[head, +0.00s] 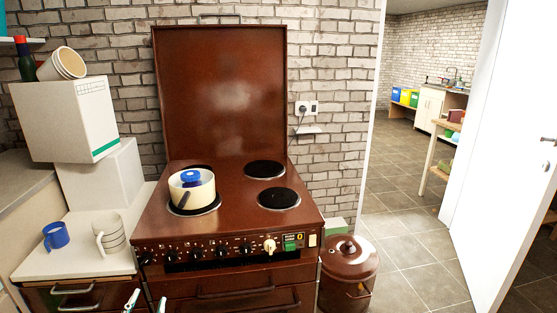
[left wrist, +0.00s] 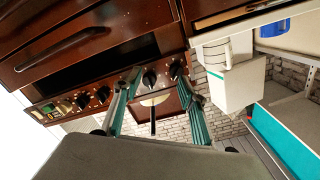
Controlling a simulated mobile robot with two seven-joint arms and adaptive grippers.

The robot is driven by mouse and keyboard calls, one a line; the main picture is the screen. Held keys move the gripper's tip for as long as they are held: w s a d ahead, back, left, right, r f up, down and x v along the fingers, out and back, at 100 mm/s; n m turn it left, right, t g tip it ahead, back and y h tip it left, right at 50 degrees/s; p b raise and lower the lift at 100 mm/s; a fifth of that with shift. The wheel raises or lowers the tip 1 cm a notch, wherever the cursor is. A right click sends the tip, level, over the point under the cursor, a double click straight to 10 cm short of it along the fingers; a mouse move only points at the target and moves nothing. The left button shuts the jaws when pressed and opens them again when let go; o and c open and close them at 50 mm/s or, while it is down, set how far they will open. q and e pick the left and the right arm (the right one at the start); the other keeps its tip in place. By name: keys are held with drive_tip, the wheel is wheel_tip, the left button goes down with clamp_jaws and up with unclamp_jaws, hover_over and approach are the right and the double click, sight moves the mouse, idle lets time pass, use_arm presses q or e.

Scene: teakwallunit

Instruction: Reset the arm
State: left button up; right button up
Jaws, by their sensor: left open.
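My left gripper (head: 146,300) shows only by its two pale green fingertips at the bottom edge of the head view, low in front of the brown stove (head: 215,282). The fingertips are apart with nothing between them. In the left wrist view the left gripper (left wrist: 158,80) has its teal fingers spread, with the stove's knob panel (left wrist: 100,92) beyond them. It appears apart from the stove, though the exact distance is hard to tell. The rest of my left arm is hidden below the head view. My right gripper is in neither view.
A brown lidded bin (head: 348,262) stands right of the stove. An open white door (head: 505,150) is farther right.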

use_arm(q)
drive_tip(key=s+d+f+g+h+p, duration=0.1)
drive_tip(key=s+d+f, duration=0.3)
drive_tip(key=s, duration=0.4)
drive_tip(key=s+d+f+g+h+p, duration=0.1)
drive_tip(key=s+d+f+g+h, duration=0.2)
drive_tip(key=s+d+f, duration=0.2)
drive_tip(key=s+d+f+g+h+p, duration=0.1)
drive_tip(key=s+d+f+g+h, duration=0.1)
drive_tip(key=s+d+f, duration=0.3)
drive_tip(key=s+d, duration=0.3)
drive_tip(key=s, duration=0.3)
drive_tip(key=shift+s+d+m+h, duration=0.2)
drive_tip(key=shift+d+m+h, duration=0.05)
drive_tip(key=shift+m+h, duration=0.05)
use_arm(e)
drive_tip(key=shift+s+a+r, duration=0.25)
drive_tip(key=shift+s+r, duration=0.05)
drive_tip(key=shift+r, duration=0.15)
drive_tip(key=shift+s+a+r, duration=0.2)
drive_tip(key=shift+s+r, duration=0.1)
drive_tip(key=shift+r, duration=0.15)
use_arm(q)
drive_tip(key=shift+f, duration=0.1)
